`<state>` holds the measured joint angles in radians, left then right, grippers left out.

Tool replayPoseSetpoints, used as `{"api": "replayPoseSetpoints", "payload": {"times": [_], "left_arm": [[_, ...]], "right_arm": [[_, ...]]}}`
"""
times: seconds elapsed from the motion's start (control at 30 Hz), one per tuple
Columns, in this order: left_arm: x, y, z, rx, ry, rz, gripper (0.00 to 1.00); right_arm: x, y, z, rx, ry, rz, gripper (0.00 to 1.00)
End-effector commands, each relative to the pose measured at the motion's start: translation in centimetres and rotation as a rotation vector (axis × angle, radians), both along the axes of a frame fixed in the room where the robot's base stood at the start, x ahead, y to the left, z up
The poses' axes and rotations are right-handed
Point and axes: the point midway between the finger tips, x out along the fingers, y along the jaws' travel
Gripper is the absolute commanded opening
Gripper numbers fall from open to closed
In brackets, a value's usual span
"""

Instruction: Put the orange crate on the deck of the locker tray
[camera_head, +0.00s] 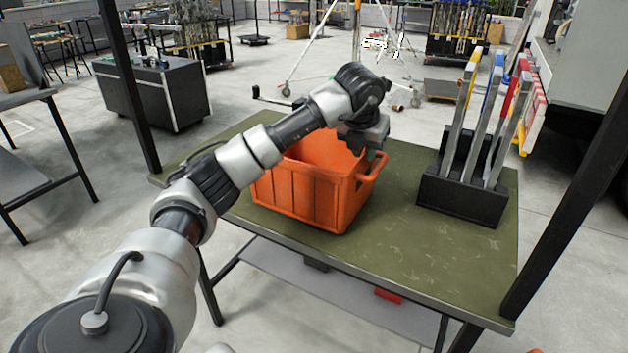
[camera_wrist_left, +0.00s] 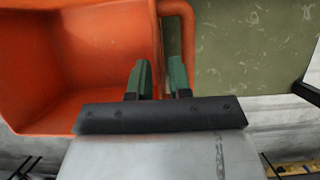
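The orange crate (camera_head: 305,200) stands upright on the green tabletop, empty as far as I can see. A loop handle (camera_head: 374,172) sticks out from its right side. My left gripper (camera_head: 376,150) is at that handle side, pointing down. In the left wrist view its two green fingers (camera_wrist_left: 160,80) are apart, with orange of the crate's side (camera_wrist_left: 110,60) and handle (camera_wrist_left: 187,40) showing around and between them. I cannot tell whether they touch it. My right gripper is not in view. I cannot make out which surface is the locker tray.
The green table (camera_head: 400,245) has free room right of the crate. A black rack (camera_head: 462,197) with upright coloured tools stands at its right end. A grey lower shelf (camera_head: 330,287) holds a small red item (camera_head: 388,296). Dark posts flank the table.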

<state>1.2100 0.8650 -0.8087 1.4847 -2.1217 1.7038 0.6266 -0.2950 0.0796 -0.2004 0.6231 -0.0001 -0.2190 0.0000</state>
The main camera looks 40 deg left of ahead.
Motion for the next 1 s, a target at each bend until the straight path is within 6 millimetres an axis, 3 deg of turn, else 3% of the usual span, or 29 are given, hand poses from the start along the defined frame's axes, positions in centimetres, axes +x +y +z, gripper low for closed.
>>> {"api": "replayPoseSetpoints", "payload": {"times": [0.3,0.93,1.0], "left_arm": [[1.5,0.6,-3.8,0.001,0.001,-0.001,0.19],[1.5,0.6,-4.3,0.001,0.000,-0.001,0.19],[1.5,0.6,-4.2,0.000,0.000,-0.001,0.08]], "right_arm": [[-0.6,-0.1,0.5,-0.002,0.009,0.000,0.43],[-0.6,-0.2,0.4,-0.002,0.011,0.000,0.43],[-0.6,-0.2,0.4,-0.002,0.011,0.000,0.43]]}}
